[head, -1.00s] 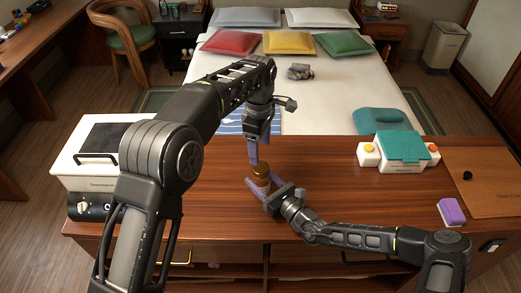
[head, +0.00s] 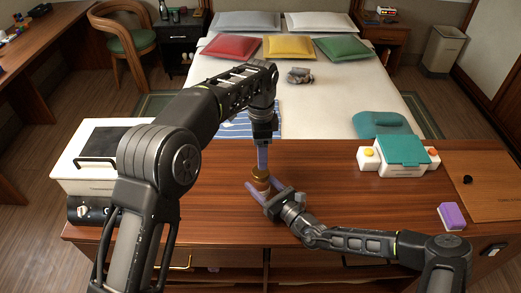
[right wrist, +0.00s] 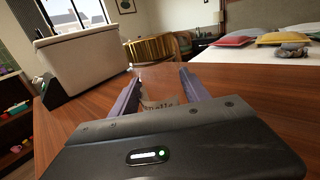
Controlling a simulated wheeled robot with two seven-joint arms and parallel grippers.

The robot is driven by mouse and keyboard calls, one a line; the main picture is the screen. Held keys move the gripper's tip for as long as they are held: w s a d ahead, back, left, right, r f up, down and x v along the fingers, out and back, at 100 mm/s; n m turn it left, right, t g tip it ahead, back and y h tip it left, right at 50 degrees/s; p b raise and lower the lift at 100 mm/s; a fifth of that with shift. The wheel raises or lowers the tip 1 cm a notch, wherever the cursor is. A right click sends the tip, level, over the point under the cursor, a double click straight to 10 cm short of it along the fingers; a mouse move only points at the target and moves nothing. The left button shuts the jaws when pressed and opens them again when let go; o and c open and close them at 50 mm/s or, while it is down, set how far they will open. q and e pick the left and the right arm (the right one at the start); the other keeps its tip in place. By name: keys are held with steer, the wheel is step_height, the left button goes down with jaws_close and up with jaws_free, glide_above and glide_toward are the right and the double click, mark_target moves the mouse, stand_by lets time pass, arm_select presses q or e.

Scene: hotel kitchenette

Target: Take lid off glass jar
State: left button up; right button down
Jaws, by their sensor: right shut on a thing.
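A small glass jar (right wrist: 160,85) with printed lettering stands near the middle of the wooden counter. Its ridged gold lid (head: 261,175) sits on top and also shows in the right wrist view (right wrist: 150,48). My right gripper (head: 262,190) is shut on the jar's body from the side, its purple fingers on either side of the glass below the lid. My left gripper (head: 262,163) points straight down just above the lid. Its fingers are seen edge-on, so their opening, and whether they touch the lid, cannot be told.
A white box-shaped appliance (head: 85,185) with a dark top stands at the counter's left. The counter (head: 335,185) between is clear.

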arm_select(q)
steer(key=m, duration=1)
steer(key=shift+f, duration=4)
